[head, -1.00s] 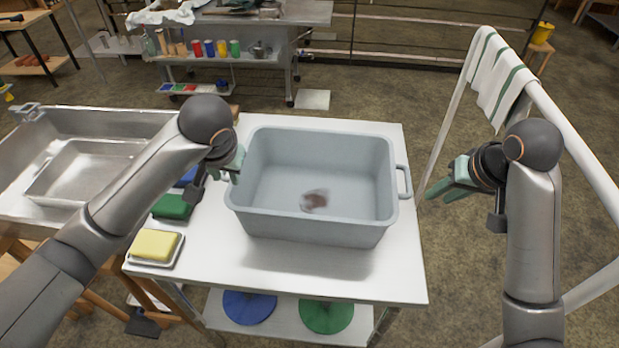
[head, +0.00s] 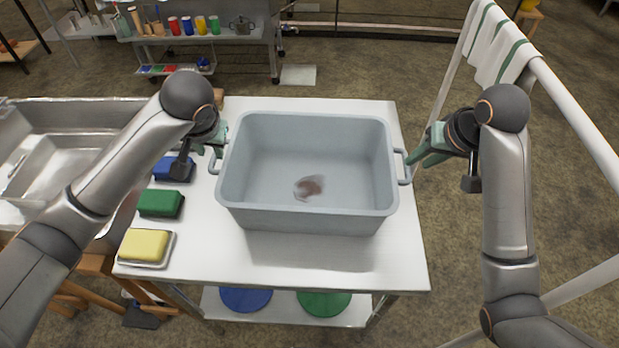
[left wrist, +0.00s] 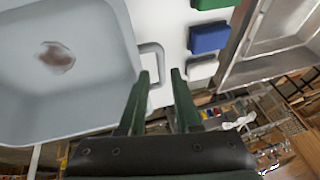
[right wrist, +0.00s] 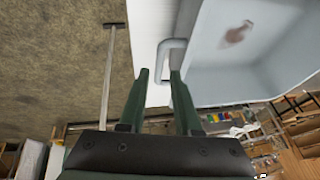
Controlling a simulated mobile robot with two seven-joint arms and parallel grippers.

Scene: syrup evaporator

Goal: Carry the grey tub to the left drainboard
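The grey tub (head: 307,219) stands upright on the white-topped table (head: 300,262), with a brownish-red blurred patch on its inside floor. It has a loop handle at each end. My left gripper (head: 219,140) is at the left handle, and in the left wrist view its open fingers (left wrist: 158,72) stand either side of the handle bar (left wrist: 159,62). My right gripper (head: 418,160) is at the right handle (head: 404,168). In the right wrist view its open fingers (right wrist: 159,72) also straddle the handle bar (right wrist: 161,60). A metal sink unit (head: 75,111) is at the left; I cannot pick out its drainboard.
A yellow sponge (head: 145,244) on a dish, a green block (head: 160,203) and a blue block (head: 173,168) line the table's left edge. A towel rail (head: 575,130) with a striped towel (head: 497,47) stands at the right. The tabletop in front of the tub is clear.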

